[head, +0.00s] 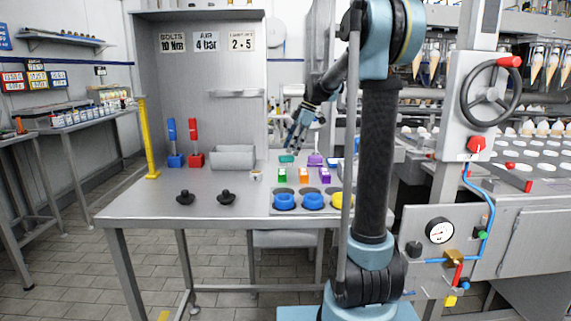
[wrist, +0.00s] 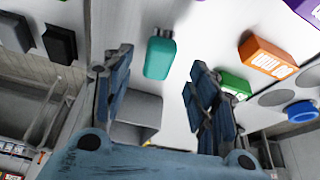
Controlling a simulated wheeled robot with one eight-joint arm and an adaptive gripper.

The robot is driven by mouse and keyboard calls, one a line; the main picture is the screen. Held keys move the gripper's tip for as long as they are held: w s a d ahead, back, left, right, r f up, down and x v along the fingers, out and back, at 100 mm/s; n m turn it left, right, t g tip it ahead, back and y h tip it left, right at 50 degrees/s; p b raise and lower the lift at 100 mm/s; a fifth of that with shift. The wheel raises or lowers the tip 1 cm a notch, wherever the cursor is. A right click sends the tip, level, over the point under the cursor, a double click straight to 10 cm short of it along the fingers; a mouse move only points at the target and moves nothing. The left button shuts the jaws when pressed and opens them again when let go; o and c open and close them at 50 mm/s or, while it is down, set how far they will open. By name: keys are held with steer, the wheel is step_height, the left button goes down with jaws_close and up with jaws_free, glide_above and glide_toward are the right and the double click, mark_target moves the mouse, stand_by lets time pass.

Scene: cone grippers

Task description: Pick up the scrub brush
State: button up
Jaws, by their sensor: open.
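A teal block-like piece with a rounded, narrower end (head: 287,158) lies near the back of the metal table; I take it for the scrub brush, though its bristles cannot be made out. It also shows in the wrist view (wrist: 159,56), between and beyond the fingertips. My gripper (head: 297,145) hangs just above it in the head view, pointing down. In the wrist view my gripper (wrist: 162,65) has its two blue fingers wide apart with nothing held between them.
Green (head: 282,175), orange (head: 304,175) and purple (head: 326,175) blocks stand in front of the teal piece. A purple handled item (head: 315,160) is just right of it. A grey holder (head: 233,158) is to the left. Blue rings (head: 284,201) sit at the front.

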mark_target(287, 157)
steer(key=shift+x, duration=2.7)
steer(key=shift+w+a, duration=0.1)
steer(key=c, duration=1.2)
